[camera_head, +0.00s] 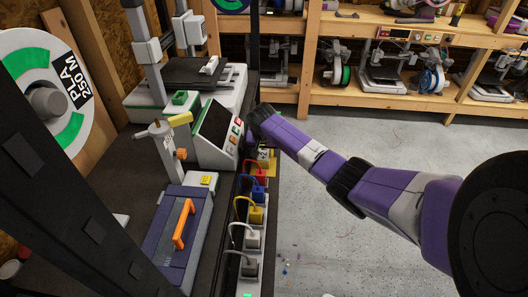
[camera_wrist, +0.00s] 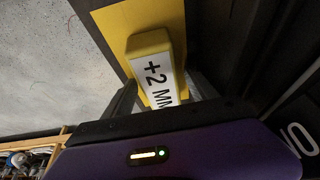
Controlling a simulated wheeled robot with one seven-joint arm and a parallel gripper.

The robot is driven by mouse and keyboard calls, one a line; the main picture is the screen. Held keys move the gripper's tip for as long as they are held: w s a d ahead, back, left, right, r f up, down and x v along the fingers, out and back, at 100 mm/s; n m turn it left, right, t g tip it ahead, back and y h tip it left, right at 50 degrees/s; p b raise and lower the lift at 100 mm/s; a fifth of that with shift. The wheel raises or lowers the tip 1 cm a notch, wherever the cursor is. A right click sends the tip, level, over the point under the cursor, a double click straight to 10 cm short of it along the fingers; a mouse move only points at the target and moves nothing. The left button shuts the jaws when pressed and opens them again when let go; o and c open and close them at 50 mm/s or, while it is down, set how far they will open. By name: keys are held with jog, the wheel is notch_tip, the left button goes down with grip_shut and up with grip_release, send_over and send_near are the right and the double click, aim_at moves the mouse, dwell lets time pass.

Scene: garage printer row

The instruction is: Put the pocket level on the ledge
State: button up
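A yellow block (camera_wrist: 150,42) with a white "+2 MM" label lies over a flat yellow surface (camera_wrist: 110,22) in the wrist view. My gripper (camera_wrist: 162,92) has its dark fingers on either side of the block; whether they touch it is unclear. In the head view my gripper (camera_head: 257,143) is mostly hidden by my wrist, at the right edge of the dark bench, beside a yellow labelled piece (camera_head: 264,157). A small yellow bar (camera_head: 180,118) rests by a grey stand with an orange knob. I cannot tell which is the pocket level, nor single out the ledge.
A printer with a tilted screen (camera_head: 214,123) stands left of my gripper. A power strip with several coloured plugs (camera_head: 255,215) runs along the bench edge. A blue case with an orange handle (camera_head: 181,223) and a spool (camera_head: 47,101) are left.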

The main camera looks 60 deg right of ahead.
jog(key=shift+r, duration=0.2)
jog(key=p+v, duration=0.2)
jog(key=v, duration=1)
jog(key=shift+f, duration=0.1)
dwell(0.3)
